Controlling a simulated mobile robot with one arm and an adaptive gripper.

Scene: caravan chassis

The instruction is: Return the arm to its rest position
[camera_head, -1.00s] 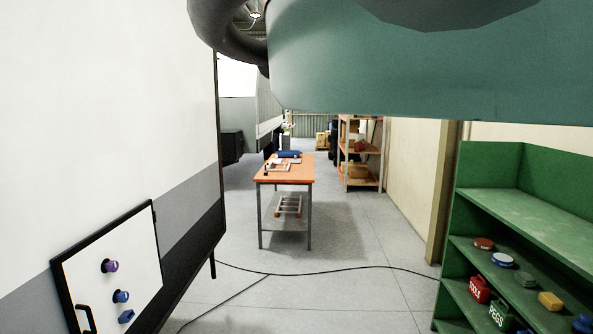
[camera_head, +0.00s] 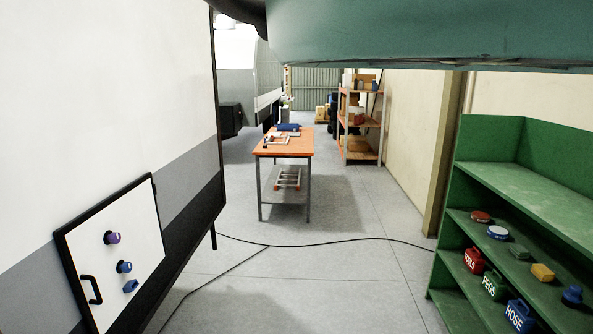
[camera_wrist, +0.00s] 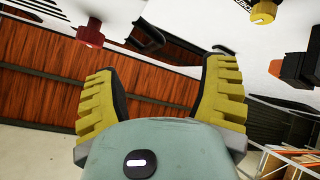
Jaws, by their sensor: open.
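My gripper (camera_wrist: 160,100) shows in the wrist view with its two yellow ridged fingers spread apart. Nothing is between the fingers. Beyond them the wrist view shows a white surface with a dark handle, a red fitting (camera_wrist: 90,33) and a yellow knob (camera_wrist: 263,12), and red-brown slatted panels (camera_wrist: 40,75). In the head view, a teal part of my arm crosses the top right of the picture. My gripper is outside the head view.
On the left stands a white and grey caravan wall (camera_head: 110,100) with a hatch panel (camera_head: 130,230). An orange-topped table (camera_head: 285,145) stands ahead. Green shelves (camera_head: 520,180) with labelled cases are at right. A black cable (camera_head: 330,243) crosses the otherwise clear floor.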

